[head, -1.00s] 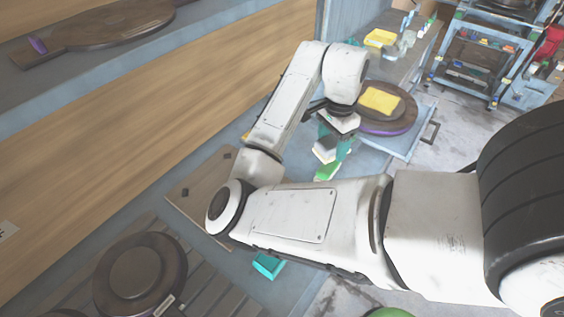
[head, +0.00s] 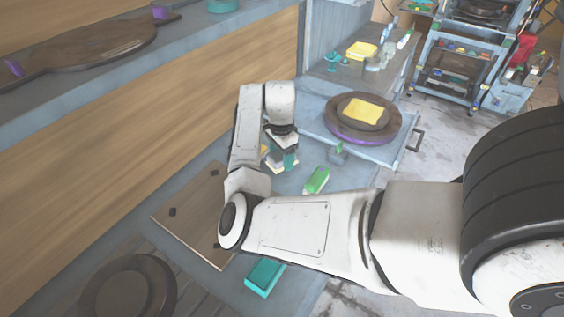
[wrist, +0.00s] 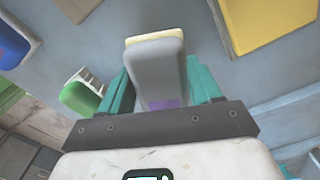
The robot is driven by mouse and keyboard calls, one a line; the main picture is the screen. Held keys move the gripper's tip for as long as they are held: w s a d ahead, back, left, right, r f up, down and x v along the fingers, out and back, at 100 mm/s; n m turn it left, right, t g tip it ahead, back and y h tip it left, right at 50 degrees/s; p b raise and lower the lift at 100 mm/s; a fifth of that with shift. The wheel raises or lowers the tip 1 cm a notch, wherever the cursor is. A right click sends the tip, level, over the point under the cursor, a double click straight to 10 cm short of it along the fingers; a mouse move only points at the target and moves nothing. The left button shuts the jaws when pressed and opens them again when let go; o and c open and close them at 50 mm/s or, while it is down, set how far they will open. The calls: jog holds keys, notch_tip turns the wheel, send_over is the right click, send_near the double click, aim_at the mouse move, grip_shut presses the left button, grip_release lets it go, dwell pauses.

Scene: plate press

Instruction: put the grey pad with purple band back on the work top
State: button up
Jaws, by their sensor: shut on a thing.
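The grey pad with purple band (wrist: 155,75) is between the teal fingers of my gripper (wrist: 158,92) in the wrist view. The purple band shows low on the pad, close to the palm, and a cream edge shows at its far end. My gripper is shut on it. In the head view my gripper (head: 282,160) points down over the blue-grey work top (head: 222,288), near the wooden wall. The arm partly hides the pad there. I cannot tell the gap between the pad and the surface.
A round dark plate (head: 392,127) with a yellow piece (head: 362,111) stands behind right. A green block (head: 317,180) lies right of my gripper. A flat wooden board (head: 190,215) lies left, a teal block (head: 265,277) in front. Bare surface lies between them.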

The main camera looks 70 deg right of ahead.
aim_at(282, 163)
jog(key=shift+f+p, duration=0.3)
jog(key=shift+f, duration=1.1)
jog(key=shift+s+f, duration=0.1)
jog(key=shift+f, duration=0.05)
jog(key=o, duration=1)
notch_tip(282, 163, up, 12)
jog(key=shift+r+b, duration=0.2)
jog(key=shift+b, duration=0.75)
